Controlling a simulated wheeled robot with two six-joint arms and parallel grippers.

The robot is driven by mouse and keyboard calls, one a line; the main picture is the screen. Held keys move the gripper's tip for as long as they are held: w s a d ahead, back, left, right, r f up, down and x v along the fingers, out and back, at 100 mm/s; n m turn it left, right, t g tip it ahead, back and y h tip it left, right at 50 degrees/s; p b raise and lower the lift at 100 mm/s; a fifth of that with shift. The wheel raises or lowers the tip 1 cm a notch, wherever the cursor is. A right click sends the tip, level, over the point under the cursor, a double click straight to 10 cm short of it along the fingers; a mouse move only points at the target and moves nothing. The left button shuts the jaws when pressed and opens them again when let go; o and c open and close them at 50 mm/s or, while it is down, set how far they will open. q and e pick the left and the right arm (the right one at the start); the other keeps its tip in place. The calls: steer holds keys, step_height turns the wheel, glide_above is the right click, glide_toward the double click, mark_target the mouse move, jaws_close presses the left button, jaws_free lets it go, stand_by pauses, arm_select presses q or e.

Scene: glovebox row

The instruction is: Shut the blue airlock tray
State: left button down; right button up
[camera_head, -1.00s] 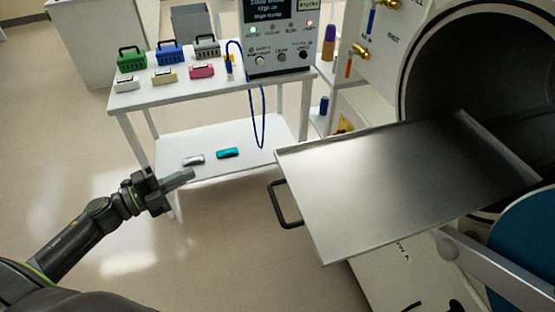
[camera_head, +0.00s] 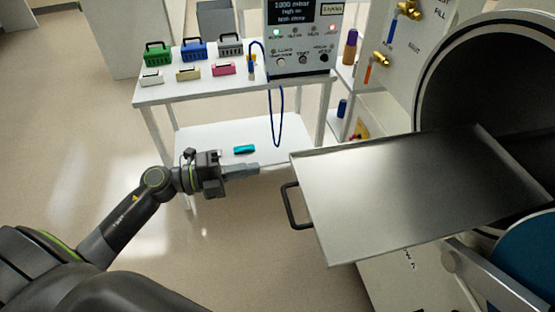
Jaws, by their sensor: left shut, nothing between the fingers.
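The airlock tray (camera_head: 400,195) is a flat silver metal tray with a low rim, sticking out of the round dark airlock opening (camera_head: 470,95) at the right. A black bar handle (camera_head: 290,206) is on its left front edge. A blue round door (camera_head: 530,258) shows at the lower right edge. My left gripper (camera_head: 256,169) is shut and empty, left of the handle and apart from it, pointing right. My right gripper is not in view.
A white two-level cart (camera_head: 160,95) stands behind, with small coloured cases and a control box (camera_head: 300,60) on top. A teal object (camera_head: 244,149) lies on its lower shelf. Brass valves (camera_head: 408,10) are on the panel.

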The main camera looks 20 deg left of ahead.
mark_target(291, 162)
arm_select(q)
steer(key=p+x, duration=0.2)
steer(key=x, duration=0.3)
steer(key=shift+w+d+r, duration=0.2)
steer(key=shift+d, duration=0.1)
steer(key=shift+w+d+f+p, duration=0.15)
steer(key=shift+w+d+p, duration=0.25)
steer(key=shift+d, duration=0.15)
